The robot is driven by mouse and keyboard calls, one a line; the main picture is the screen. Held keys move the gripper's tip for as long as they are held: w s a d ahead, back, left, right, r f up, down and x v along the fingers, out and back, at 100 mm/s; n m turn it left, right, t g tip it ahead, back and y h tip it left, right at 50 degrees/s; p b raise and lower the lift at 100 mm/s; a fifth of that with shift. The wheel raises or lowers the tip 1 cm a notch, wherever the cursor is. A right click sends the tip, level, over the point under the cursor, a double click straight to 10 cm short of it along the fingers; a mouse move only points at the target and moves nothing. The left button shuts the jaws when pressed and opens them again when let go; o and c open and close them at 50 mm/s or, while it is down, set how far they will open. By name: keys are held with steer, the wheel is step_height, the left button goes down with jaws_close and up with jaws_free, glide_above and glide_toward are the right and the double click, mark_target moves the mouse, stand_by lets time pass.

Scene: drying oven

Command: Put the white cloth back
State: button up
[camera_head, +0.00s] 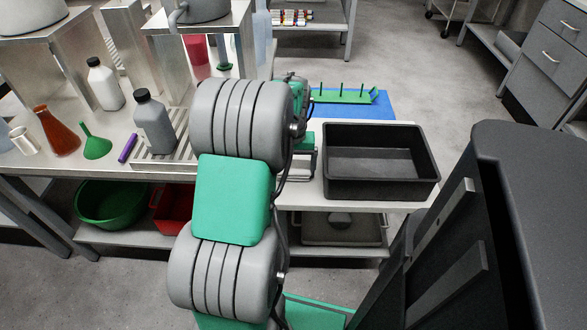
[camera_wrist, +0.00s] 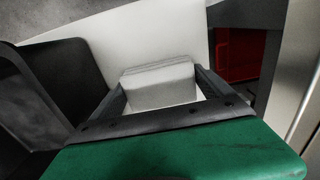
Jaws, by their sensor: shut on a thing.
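My gripper (camera_wrist: 160,76) shows in the wrist view with a dark finger on each side of a white folded cloth (camera_wrist: 158,88). It is shut on the cloth, which looks like a small thick pad with layered edges. A pale tabletop (camera_wrist: 140,30) lies behind the cloth. I cannot tell whether the cloth touches it. In the head view my arm hides most of the gripper, and I cannot make out the cloth there.
A black bin (camera_head: 380,190) stands right of my arm and also fills the left of the wrist view (camera_wrist: 55,85). A green pegged rack (camera_head: 340,96) lies on a blue mat (camera_head: 385,106) behind it. Bottles, a flask (camera_head: 57,132) and a green funnel (camera_head: 97,147) stand left.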

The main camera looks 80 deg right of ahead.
mark_target(294, 168)
steer(key=shift+f, duration=0.15)
steer(key=o, duration=0.9)
step_height(294, 168, up, 12)
steer(key=p, duration=0.2)
steer(key=shift+r+p, duration=0.2)
steer(key=shift+p, duration=0.2)
